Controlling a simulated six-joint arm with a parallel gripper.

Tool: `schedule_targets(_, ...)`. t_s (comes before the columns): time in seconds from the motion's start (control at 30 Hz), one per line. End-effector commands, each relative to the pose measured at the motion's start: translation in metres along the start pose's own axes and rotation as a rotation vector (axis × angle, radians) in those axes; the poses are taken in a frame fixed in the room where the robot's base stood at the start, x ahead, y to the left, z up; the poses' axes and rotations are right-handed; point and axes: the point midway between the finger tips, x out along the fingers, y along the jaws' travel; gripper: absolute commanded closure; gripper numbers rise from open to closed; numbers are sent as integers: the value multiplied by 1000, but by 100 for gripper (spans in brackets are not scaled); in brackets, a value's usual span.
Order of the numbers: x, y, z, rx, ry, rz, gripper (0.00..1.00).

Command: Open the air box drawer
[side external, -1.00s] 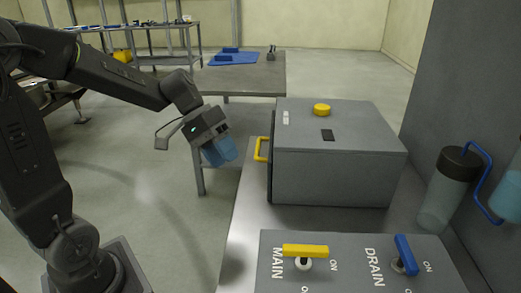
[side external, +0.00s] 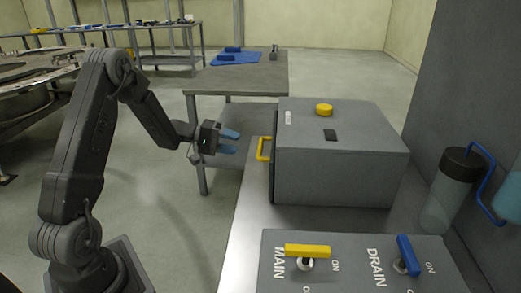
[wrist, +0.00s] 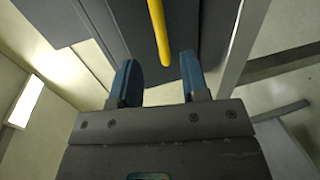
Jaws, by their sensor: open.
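The air box (side external: 330,165) is a grey box on the metal bench. Its dark front panel faces left and carries a yellow handle (side external: 263,149). My gripper (side external: 230,141) is to the left of the handle in the side external view, level with it and pointing at it. Its two blue fingers are apart, with nothing between them. In the wrist view the handle (wrist: 159,32) is a yellow bar beyond the gap between the fingertips (wrist: 160,75), slightly apart from them. The drawer front appears flush with the box.
A panel with a yellow MAIN lever (side external: 306,251) and a blue DRAIN lever (side external: 407,255) is at the front. A yellow knob (side external: 324,109) tops the box. A dark-capped bottle (side external: 452,190) stands right. A grey table (side external: 225,85) with a blue tray is behind.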

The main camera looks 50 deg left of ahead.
Motion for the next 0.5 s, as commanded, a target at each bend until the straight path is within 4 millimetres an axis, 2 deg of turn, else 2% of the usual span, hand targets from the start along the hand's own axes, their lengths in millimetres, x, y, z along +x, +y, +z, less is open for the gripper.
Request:
schedule_targets(0.03, 13, 0, 2, 0, -6, 0, 58)
schedule_targets(0.2, 48, 0, 2, 0, -6, 0, 58)
schedule_targets(0.33, 69, 0, 2, 0, -5, -1, 58)
schedule_targets(0.5, 86, 0, 1, 0, -3, -2, 58)
